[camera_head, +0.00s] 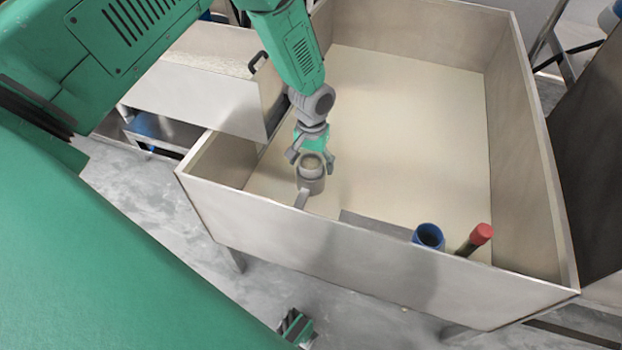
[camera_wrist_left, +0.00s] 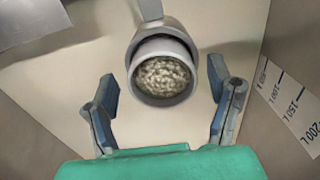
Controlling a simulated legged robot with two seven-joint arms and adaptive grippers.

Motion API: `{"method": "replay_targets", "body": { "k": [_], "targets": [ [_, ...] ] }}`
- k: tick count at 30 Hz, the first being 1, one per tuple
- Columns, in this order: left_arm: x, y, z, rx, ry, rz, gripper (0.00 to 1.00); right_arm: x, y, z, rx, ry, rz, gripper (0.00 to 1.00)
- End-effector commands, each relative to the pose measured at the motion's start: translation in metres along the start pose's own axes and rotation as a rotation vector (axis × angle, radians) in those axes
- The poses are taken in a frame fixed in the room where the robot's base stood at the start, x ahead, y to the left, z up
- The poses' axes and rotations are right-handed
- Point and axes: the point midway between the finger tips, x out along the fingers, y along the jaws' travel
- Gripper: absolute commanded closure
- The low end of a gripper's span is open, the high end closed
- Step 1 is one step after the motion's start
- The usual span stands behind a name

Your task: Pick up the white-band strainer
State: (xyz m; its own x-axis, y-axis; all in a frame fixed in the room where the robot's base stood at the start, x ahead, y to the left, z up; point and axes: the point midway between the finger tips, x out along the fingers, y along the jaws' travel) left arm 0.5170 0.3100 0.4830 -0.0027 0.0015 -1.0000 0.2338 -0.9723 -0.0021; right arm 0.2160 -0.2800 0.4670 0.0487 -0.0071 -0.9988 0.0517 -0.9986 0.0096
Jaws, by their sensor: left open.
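The strainer (camera_head: 311,183) is a grey cup with a pale band at its rim and a handle toward the near wall. It stands inside the large bin, near its left front corner. In the left wrist view the strainer (camera_wrist_left: 135,62) is seen from above, its round mouth showing a pale, grainy inside and its handle pointing up the picture. My left gripper (camera_head: 312,160) is open just above and behind the strainer. In the left wrist view its fingers (camera_wrist_left: 165,95) are spread to either side, with gaps to the cup.
The bin (camera_head: 400,262) has high pale walls and a mostly bare floor. A blue cup (camera_head: 429,236) and a red-capped stick (camera_head: 481,235) stand by the front wall. A wall scale (camera_wrist_left: 290,103) shows at right in the left wrist view.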

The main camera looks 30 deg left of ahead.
Motion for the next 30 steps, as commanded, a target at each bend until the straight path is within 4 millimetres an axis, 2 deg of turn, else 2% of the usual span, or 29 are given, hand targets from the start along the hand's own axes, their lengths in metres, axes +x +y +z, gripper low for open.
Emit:
{"method": "replay_targets", "body": {
  "k": [2, 8, 9, 11, 13, 14, 23, 26, 30],
  "targets": [
    [0.010, -0.001, -0.001, 0.001, 0.001, 0.001, 0.25, 0.005, 0.000, 0.000, 0.001, 0.000, 0.000, 0.60],
    [0.010, -0.003, -0.001, 0.000, 0.001, 0.005, 0.25, 0.004, 0.000, 0.000, 0.001, 0.000, 0.000, 0.60],
    [0.010, -0.003, -0.001, 0.000, 0.000, 0.006, 0.32, 0.004, 0.000, 0.000, 0.001, 0.000, 0.000, 0.60],
    [0.011, -0.003, -0.001, 0.000, 0.000, 0.006, 0.53, 0.004, 0.000, 0.000, 0.000, 0.000, 0.000, 0.60],
    [0.010, -0.003, -0.001, 0.000, 0.000, 0.005, 0.78, 0.004, 0.000, 0.000, 0.000, 0.000, 0.000, 0.60],
    [0.010, -0.003, -0.001, 0.000, 0.000, 0.004, 0.83, 0.004, 0.000, 0.000, 0.000, 0.000, 0.000, 0.60],
    [0.008, -0.002, -0.001, 0.000, 0.000, 0.002, 0.83, 0.003, 0.000, 0.000, 0.000, 0.000, 0.000, 0.60],
    [-0.003, -0.002, -0.001, 0.000, 0.002, 0.004, 0.83, -0.003, 0.000, 0.000, 0.000, 0.000, 0.000, 0.60],
    [-0.032, -0.002, -0.002, 0.001, 0.004, 0.005, 0.83, -0.015, 0.000, -0.001, 0.000, 0.000, 0.000, 0.60]
  ]
}}
